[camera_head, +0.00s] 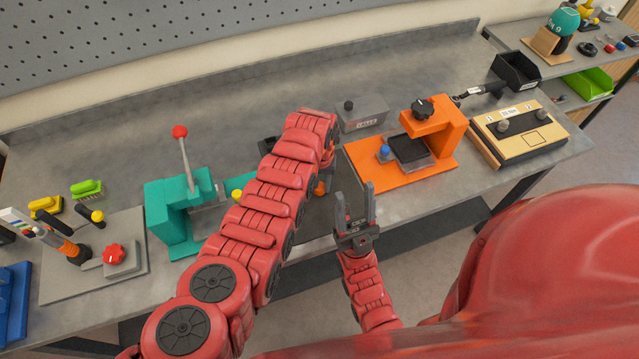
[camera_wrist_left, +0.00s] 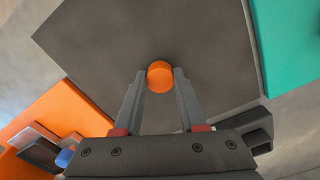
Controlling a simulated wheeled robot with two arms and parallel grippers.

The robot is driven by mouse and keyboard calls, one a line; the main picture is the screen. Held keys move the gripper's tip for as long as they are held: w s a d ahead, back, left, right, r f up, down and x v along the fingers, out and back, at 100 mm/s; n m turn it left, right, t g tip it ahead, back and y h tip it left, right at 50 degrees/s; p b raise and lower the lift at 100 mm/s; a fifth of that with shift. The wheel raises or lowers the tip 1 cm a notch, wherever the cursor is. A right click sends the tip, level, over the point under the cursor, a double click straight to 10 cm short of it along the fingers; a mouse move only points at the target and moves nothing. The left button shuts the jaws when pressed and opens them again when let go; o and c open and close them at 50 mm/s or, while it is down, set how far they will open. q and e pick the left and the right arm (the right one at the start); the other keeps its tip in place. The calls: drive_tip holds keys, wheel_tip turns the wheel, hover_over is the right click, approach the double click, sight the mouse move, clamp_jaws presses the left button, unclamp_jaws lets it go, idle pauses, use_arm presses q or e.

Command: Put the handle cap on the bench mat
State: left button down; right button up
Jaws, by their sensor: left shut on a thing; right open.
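The handle cap (camera_wrist_left: 160,76) is a small orange round piece, seen in the left wrist view between the fingertips of my left gripper (camera_wrist_left: 159,80), which is shut on it. Behind it lies the dark grey square bench mat (camera_wrist_left: 100,35). The cap appears over the mat's area near one edge; I cannot tell whether it touches the mat. In the head view my left arm hides most of the mat, and a bit of orange (camera_head: 320,187) shows beside the wrist. My right gripper (camera_head: 356,208) is open and empty at the bench's front edge.
A teal press (camera_head: 170,215) with a red-knobbed lever stands left of my left arm. An orange fixture (camera_head: 440,135) stands on the right, with a grey box (camera_head: 362,115) behind. A tan box (camera_head: 515,130) is farther right. The back of the bench is clear.

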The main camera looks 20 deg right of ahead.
sight(320, 187)
use_arm(q)
drive_tip(key=shift+f+b, duration=0.3)
drive_tip(key=shift+f, duration=0.1)
drive_tip(key=shift+c, duration=2)
unclamp_jaws()
wheel_tip(320, 187, up, 5)
drive_tip(key=p, duration=0.3)
drive_tip(key=shift+f+p, duration=0.1)
drive_tip(key=shift+p, duration=0.25)
drive_tip(key=shift+r+p, duration=0.65)
drive_tip(key=shift+r, duration=0.55)
